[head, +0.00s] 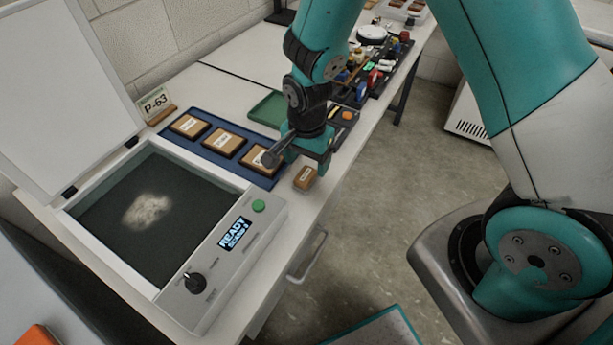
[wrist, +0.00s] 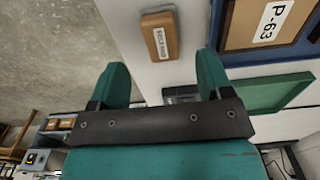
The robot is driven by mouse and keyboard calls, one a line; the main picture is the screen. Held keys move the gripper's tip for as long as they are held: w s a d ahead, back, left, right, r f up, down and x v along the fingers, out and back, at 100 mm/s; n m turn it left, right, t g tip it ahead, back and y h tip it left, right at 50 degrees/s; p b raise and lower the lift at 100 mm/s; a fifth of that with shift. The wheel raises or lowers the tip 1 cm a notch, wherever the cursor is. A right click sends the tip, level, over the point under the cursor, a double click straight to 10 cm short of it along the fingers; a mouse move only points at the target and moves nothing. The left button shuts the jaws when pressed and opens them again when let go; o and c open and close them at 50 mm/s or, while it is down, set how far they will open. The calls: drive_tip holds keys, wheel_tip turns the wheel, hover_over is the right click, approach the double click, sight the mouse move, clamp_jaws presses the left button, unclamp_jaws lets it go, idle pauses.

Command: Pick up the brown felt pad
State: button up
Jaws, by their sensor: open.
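The brown felt pad (head: 305,177) is a small brown block with a white label. It lies on the white bench top near the front edge, just right of the blue tray. In the wrist view the pad (wrist: 157,36) is ahead of the fingertips, roughly centred between them, not touched by either. My gripper (head: 303,154) is just behind and above the pad in the head view. In the wrist view its two teal fingers (wrist: 161,73) stand apart with nothing between them. The label's writing is too small to read surely.
A blue tray (head: 196,117) holds three labelled brown boxes beside the pad. A green tray (head: 259,107) and a cluttered organiser (head: 372,85) lie behind. The bench edge drops to the floor.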

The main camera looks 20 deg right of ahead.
sight(305, 174)
drive_tip(key=shift+w+a+f+p, duration=0.1)
drive_tip(key=shift+f+p, duration=0.05)
drive_tip(key=shift+f, duration=1.2)
drive_tip(key=shift+a+f+p, duration=0.1)
drive_tip(key=shift+f+p, duration=0.05)
drive_tip(key=shift+f, duration=1.2)
drive_tip(key=c, duration=1)
drive_tip(key=shift+r, duration=0.1)
wheel_tip(305, 174, up, 20)
